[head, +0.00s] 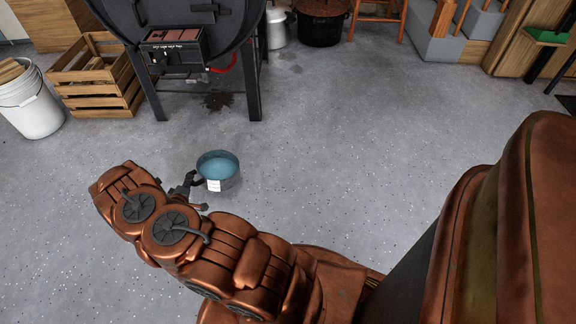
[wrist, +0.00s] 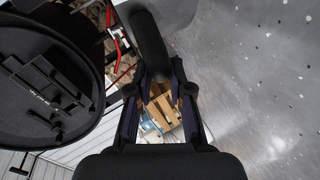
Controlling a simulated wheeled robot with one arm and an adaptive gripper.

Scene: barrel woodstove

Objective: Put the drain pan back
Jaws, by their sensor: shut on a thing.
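In the wrist view, a dark curved bar, seemingly this handle (wrist: 150,45), runs between the fingers of my gripper (wrist: 165,88). The black barrel stove (head: 190,40) stands on legs at the back, with a dark stain (head: 218,101) on the floor below.
A wooden crate (head: 98,75) and a white bucket (head: 30,105) stand at the left. A black pot (head: 320,25) and a metal can (head: 277,28) stand behind. The floor (head: 370,120) at centre right is clear.

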